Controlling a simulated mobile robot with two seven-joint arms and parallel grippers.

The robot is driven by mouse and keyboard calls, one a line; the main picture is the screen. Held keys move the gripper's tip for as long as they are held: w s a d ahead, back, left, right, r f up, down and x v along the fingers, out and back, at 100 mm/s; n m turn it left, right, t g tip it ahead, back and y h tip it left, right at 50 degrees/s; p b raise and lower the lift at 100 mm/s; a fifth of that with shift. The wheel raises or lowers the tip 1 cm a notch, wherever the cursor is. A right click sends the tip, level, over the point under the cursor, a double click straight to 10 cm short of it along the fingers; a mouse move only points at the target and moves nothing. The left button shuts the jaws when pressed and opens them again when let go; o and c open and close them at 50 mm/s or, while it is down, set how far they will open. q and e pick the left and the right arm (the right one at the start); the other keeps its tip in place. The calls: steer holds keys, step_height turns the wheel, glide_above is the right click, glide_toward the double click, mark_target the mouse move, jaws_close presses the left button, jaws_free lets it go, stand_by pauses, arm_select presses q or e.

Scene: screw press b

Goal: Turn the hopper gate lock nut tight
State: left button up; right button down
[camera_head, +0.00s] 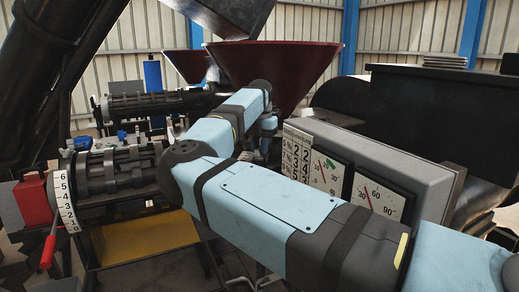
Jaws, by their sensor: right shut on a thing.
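A dark red hopper (285,65) stands at the top middle, above the press. My right arm comes in from the lower right, bends at the elbow and reaches back to the area under the hopper. My right gripper (267,147) is at its far end, small and partly covered by my own arm. It is shut at the hopper's lower neck. The hopper gate lock nut is hidden at the jaws, so its tightness cannot be seen. My left gripper is not in view.
A grey panel with dials (385,165) stands close on the right of my arm. A black press barrel (115,178), a numbered white scale (65,205) and a red-handled lever (48,250) are at the left. A yellow tray (145,240) lies below the barrel.

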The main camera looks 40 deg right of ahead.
steer(key=shift+r+m, duration=0.1)
steer(key=shift+m, duration=0.2)
steer(key=c, duration=1.2)
jaws_free()
step_height(320, 180, up, 14)
steer(key=b, duration=0.1)
